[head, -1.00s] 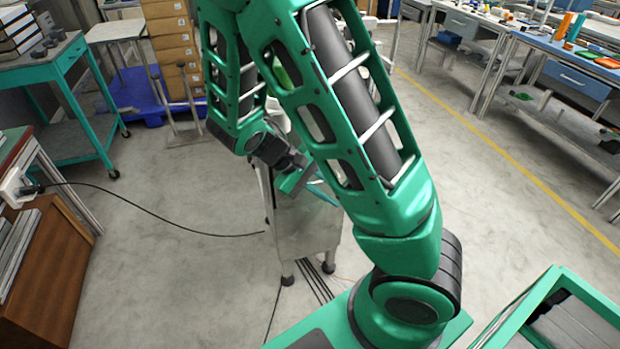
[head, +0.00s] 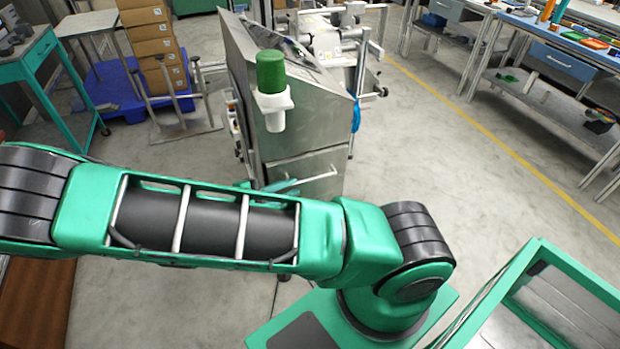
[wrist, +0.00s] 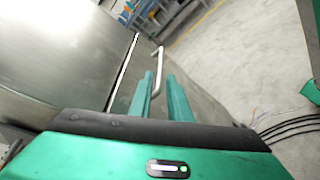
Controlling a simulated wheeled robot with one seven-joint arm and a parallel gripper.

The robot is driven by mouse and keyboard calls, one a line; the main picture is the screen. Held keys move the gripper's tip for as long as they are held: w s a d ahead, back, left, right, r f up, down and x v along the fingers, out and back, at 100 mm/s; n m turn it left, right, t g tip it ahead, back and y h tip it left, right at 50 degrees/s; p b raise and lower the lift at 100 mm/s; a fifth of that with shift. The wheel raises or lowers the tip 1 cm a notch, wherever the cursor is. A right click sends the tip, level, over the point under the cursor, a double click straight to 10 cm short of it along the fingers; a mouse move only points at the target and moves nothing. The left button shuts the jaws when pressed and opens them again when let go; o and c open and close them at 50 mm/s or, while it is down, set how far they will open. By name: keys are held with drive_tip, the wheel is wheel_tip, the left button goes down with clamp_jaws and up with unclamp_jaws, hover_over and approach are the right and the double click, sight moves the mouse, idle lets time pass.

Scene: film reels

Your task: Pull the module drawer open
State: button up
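The module drawer (head: 318,165) is the lower front panel of a grey metal cabinet. Its front looks about flush with the cabinet; in the wrist view a thin seam runs along its edge. Its handle is a pale bar (head: 312,179), which also shows in the wrist view (wrist: 159,65). My gripper (wrist: 160,74) has its two green fingers apart, with the handle bar between them in the picture. A gap shows beside the bar, and I cannot tell whether either finger touches it. In the head view my arm hides most of my gripper and the lower cabinet.
A green-capped white holder (head: 272,90) sticks out from the cabinet above the drawer. A green-framed case (head: 545,300) stands at the lower right. Blue-topped benches (head: 560,35) line the right side. Cables (wrist: 285,130) lie on the floor. Open floor lies right of the cabinet.

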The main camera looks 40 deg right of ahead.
sight(308, 181)
drive_tip(key=x, duration=0.9)
drive_tip(key=shift+d, duration=0.2)
clamp_jaws()
